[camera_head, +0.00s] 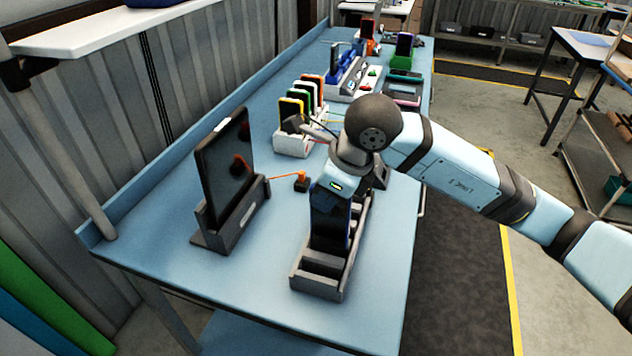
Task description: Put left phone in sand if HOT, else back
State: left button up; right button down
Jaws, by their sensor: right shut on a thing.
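My right gripper (342,188) comes in from the right and points down over a long grey slotted holder (318,284) near the table's front. It is shut on a dark phone (328,228), which is upright at the holder; I cannot tell whether its lower edge is in a slot or just above it. The arm and gripper hide the phone's upper part and the holder's far part. The front compartment of the holder looks empty. No HOT reading is legible, and I cannot make out any sand. My left gripper is out of view.
A large dark tablet (226,165) leans in a grey stand (218,238) left of the holder. A small black item (302,183) with an orange lead lies between. The blue table's (180,262) front left is clear.

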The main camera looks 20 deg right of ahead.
notch_tip(320, 180, down, 4)
jog(key=b, duration=0.3)
jog(key=shift+s+r, duration=0.1)
jog(key=shift+r, duration=0.15)
jog(key=shift+f+b, duration=0.4)
jog(key=shift+f, duration=0.25)
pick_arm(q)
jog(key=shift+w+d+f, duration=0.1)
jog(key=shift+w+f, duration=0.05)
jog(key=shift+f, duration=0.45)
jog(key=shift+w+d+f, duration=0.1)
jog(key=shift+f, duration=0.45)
pick_arm(e)
jog(key=shift+f, duration=0.1)
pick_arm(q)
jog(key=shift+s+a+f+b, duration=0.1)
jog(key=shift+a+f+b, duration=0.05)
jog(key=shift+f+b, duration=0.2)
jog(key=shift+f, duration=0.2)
pick_arm(e)
jog(key=shift+f, duration=0.2)
